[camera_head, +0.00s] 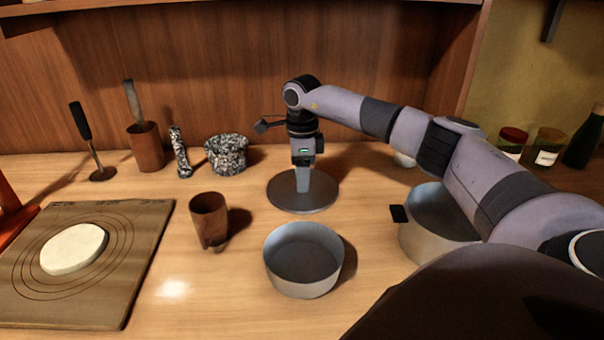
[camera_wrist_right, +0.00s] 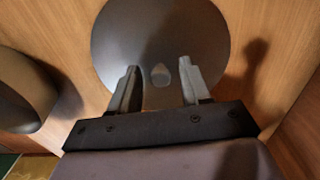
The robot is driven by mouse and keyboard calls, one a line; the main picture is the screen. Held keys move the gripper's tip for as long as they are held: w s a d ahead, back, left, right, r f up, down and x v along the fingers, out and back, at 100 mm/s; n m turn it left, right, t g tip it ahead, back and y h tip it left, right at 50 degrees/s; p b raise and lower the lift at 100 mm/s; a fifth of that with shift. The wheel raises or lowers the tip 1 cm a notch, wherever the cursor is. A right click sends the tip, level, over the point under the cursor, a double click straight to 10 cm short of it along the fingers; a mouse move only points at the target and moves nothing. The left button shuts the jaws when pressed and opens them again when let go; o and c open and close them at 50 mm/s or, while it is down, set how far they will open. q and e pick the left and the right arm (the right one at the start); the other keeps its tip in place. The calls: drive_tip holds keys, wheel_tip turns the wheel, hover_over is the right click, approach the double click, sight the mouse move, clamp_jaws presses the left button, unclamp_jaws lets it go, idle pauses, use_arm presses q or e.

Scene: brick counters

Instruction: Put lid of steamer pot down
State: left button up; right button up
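The round grey lid (camera_head: 323,199) lies flat on the wooden counter, behind the metal pans. It fills the upper middle of the right wrist view (camera_wrist_right: 125,50). My right gripper (camera_head: 303,188) points straight down over the lid's centre. In the wrist view its two fingers (camera_wrist_right: 160,82) are apart, with the small knob (camera_wrist_right: 160,75) between them and visible gaps on both sides. A grey metal pot (camera_head: 430,240) with a dark handle stands at the right, partly hidden by my right arm. An open round metal pan (camera_head: 303,285) stands in front of the lid. My left gripper is not in view.
A brown cup (camera_head: 209,220) stands left of the pan. A board (camera_head: 110,295) with pale dough (camera_head: 74,249) lies at the left. A stone mortar (camera_head: 227,155) and utensil holder (camera_head: 146,147) stand at the back. Jars (camera_head: 547,147) stand at the far right.

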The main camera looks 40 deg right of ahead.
wheel_tip(320, 180, up, 12)
drive_tip(key=shift+r, duration=0.15)
idle(0.4)
idle(0.5)
